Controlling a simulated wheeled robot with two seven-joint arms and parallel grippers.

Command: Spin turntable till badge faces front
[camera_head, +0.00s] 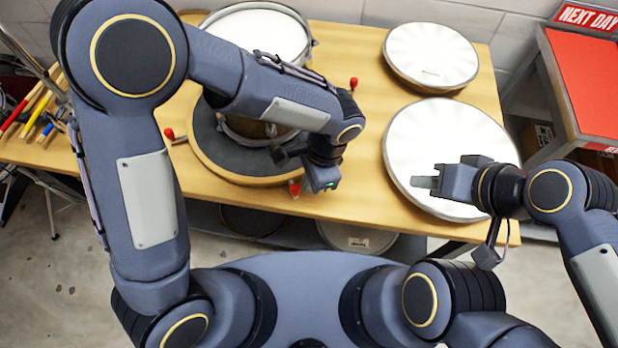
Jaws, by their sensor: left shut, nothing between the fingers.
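The turntable (207,145) is a dark round top with a wooden edge on the bench. Red-knobbed pegs stick out around it: one at the left (169,133), one at the back right (353,82), one at the front (294,188). A drum with a white head (262,32) and metal hoop stands on it, its middle hidden by my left arm. I see no badge. My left gripper (320,186) is shut and empty, pointing down at the turntable's front right, close beside the front knob. My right gripper (425,183) hovers over a white drumhead; its finger gap is not visible.
Two white drumheads, a smaller one (431,52) and a larger one (420,135), lie on the right of the wooden bench (345,200). Coloured sticks (36,110) lie at the left end. A red-topped stand (590,80) is at the far right.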

